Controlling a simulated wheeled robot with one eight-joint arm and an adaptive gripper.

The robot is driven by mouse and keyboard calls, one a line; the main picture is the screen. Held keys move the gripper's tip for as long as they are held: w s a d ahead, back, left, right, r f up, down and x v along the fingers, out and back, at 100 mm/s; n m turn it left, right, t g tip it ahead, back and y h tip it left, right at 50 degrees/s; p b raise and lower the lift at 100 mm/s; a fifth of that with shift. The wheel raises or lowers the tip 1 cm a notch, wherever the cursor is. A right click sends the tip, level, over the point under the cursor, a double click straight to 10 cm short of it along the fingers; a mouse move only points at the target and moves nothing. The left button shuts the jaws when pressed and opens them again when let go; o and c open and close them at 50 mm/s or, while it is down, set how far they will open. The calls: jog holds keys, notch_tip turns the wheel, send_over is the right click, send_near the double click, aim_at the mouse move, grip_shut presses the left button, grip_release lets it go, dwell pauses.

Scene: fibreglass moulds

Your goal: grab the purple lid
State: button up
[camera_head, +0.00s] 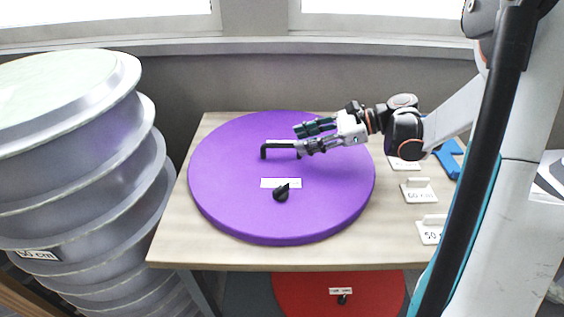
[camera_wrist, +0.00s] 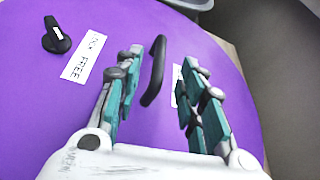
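The purple lid (camera_head: 230,205) is a large round disc lying flat on the table; it fills most of the wrist view (camera_wrist: 40,110). A black bar handle (camera_head: 264,151) rises near its middle, with its right end by my fingertips. My gripper (camera_head: 298,139) is open and empty at the handle's right side. In the wrist view my gripper (camera_wrist: 162,62) has its two fingers apart, and the handle (camera_wrist: 154,75) shows in the gap between them. I cannot tell whether the fingertips are low enough to straddle it. A black knob (camera_head: 281,194) sits on the lid's front half.
The wooden table (camera_head: 195,255) has several white labelled pieces (camera_head: 418,191) and a blue item (camera_head: 449,158) at its right. Stacked grey moulds (camera_head: 75,130) stand close on the left. A red lid (camera_head: 375,295) lies below the table. A window wall is behind.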

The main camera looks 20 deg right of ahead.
aim_at(279, 146)
jog(key=shift+b+x, duration=1.25)
jog(key=shift+x, duration=2.75)
grip_shut()
